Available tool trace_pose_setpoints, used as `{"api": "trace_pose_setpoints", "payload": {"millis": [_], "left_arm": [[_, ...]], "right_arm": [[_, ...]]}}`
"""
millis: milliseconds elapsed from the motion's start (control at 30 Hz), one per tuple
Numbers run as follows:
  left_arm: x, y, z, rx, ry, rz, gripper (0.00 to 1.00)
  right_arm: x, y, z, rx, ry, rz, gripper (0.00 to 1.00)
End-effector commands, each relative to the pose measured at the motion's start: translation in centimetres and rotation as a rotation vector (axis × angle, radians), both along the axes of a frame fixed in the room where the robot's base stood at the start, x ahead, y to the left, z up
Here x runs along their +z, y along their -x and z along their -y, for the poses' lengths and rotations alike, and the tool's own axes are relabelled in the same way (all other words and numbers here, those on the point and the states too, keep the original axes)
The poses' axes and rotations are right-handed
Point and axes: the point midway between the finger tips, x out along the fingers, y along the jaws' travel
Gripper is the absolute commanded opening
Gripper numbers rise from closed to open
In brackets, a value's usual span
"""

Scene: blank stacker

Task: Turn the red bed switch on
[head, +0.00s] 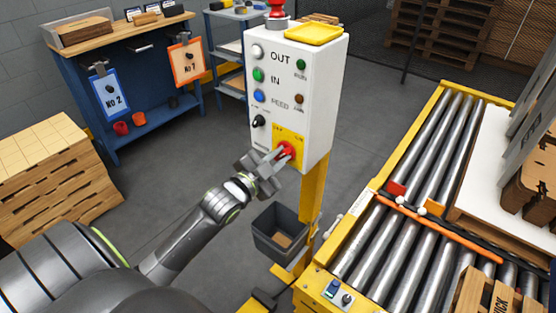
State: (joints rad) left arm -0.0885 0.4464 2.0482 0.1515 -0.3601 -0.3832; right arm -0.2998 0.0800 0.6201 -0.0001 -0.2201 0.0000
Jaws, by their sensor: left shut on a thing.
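The red bed switch (287,149) sits on a yellow plate (293,136) low on the front of the white control box (318,100). My left gripper (281,156) reaches up to it from the lower left, with its fingers shut on the red switch. The fingers hide part of the switch, and I cannot read its position. My right gripper does not show.
The box stands on a yellow post (314,195), with a grey bin (279,232) beside it. A roller conveyor (405,240) with a yellow frame lies to the right. A blue bench (85,85) and stacked wood (55,175) stand at left. Grey floor is clear between.

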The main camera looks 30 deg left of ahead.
Motion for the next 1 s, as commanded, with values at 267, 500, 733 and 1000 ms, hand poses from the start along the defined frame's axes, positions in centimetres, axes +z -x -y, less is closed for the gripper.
{"api": "trace_pose_setpoints", "payload": {"millis": [267, 500, 733, 1000], "left_arm": [[-0.20, 0.03, 0.02, 0.000, -0.092, 0.004, 0.00], [-0.18, 0.04, 0.03, 0.001, -0.114, 0.005, 0.00], [-0.20, 0.04, 0.02, 0.001, -0.115, 0.005, 0.00], [-0.14, 0.03, 0.03, 0.001, -0.114, 0.007, 0.36]], "right_arm": [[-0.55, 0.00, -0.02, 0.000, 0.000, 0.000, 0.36], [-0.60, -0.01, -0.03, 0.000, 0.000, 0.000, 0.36], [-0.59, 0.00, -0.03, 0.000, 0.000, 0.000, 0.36], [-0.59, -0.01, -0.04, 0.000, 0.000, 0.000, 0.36]]}}
